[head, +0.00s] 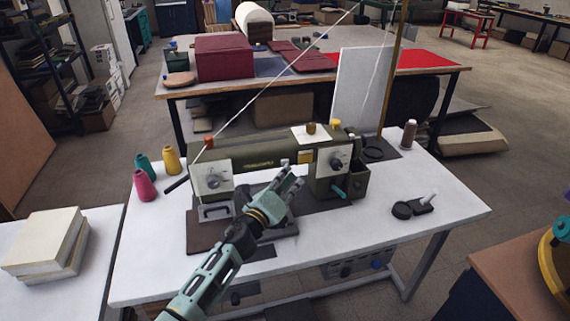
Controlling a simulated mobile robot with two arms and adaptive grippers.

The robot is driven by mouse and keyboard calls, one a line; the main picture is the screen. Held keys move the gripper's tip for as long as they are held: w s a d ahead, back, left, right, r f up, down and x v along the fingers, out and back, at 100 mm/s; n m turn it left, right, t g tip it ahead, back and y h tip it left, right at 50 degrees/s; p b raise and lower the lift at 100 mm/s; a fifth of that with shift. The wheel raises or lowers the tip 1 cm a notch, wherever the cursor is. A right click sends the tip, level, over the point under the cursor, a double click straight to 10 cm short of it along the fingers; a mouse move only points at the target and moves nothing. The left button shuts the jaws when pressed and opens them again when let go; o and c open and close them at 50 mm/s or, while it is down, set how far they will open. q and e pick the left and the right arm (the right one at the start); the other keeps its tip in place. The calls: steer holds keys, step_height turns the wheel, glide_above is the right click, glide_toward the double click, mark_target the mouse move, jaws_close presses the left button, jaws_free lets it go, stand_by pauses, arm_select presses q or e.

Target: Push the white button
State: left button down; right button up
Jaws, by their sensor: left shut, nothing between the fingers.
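An olive sewing machine (262,153) stands on a white table (440,190). It has a dial on a white plate at its left end (213,181) and another at its right (337,161), with an orange square (305,157) between them. I cannot make out a definite white button. A control box (358,264) with a dark knob and a blue knob hangs under the table. My left gripper (291,176) is shut and empty, in front of the machine's middle, hiding part of its bed; I cannot tell whether it touches. My right gripper is not in view.
Thread cones (145,187) stand at the table's left, a brown spool (409,134) at its back right. White blocks (46,243) sit on a neighbouring table. The table's right front is clear.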

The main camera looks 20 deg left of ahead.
arm_select(q)
steer(key=shift+w+a, duration=0.25)
steer(key=shift+w, duration=0.05)
steer(key=shift+w+a, duration=0.1)
steer(key=shift+w, duration=0.05)
stand_by(0.5)
steer(key=shift+s+d, duration=0.35)
steer(key=shift+s, duration=0.2)
steer(key=s+d, duration=0.3)
steer(key=s, duration=0.2)
steer(key=shift+d+p, duration=0.2)
steer(key=shift+p, duration=0.25)
stand_by(0.3)
